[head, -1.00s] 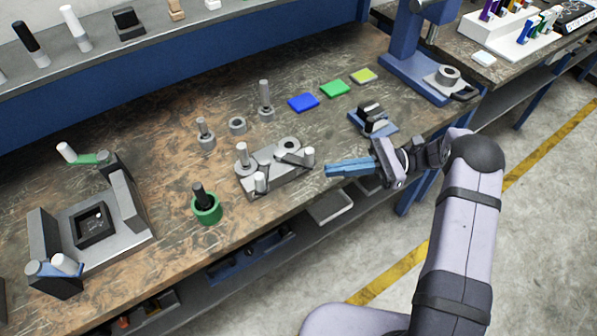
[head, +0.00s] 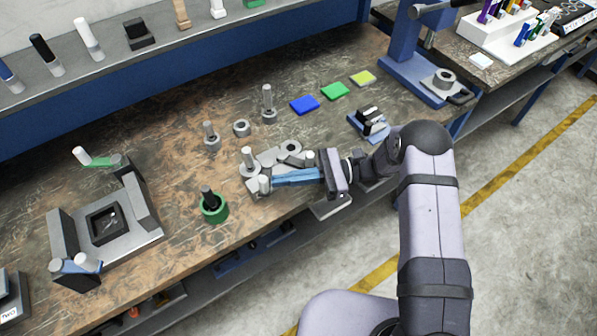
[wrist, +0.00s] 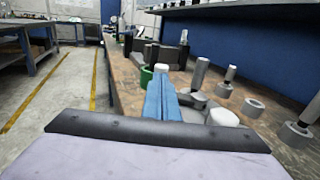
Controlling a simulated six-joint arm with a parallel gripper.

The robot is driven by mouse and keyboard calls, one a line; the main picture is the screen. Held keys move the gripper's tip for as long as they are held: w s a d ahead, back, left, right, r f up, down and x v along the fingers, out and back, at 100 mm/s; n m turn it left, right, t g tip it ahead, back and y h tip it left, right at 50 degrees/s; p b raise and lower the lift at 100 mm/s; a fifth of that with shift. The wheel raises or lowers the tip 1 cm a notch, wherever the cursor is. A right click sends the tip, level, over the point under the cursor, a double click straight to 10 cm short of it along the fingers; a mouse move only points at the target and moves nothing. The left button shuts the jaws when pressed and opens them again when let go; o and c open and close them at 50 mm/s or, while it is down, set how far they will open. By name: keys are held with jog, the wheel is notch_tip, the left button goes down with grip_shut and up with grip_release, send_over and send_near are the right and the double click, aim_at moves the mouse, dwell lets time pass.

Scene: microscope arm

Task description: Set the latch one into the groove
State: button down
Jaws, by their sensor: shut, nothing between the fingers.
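The grey plate (head: 262,160) in the middle of the bench carries a ring, upright pegs and short levers with pale round knobs. One knob (head: 264,185) stands at its front left, and another knob (head: 309,158) stands at its right end. I cannot tell which is latch one, and no groove can be made out. My gripper (head: 272,182) has its blue fingers together and empty, low over the plate's front side, with tips close to the front-left knob; contact is unclear. In the wrist view the fingers (wrist: 158,85) point along the bench, with a pale knob (wrist: 222,118) to their right.
A green pot (head: 214,208) with a dark peg stands left of the plate. Grey rings and pegged collars stand behind it. A fixture (head: 128,235) with green and blue levers is at the left. A blue-based block (head: 370,122) is behind my arm.

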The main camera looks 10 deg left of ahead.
jog(key=shift+s+a, duration=0.1)
jog(key=shift+a, duration=0.2)
jog(key=shift+t, duration=0.3)
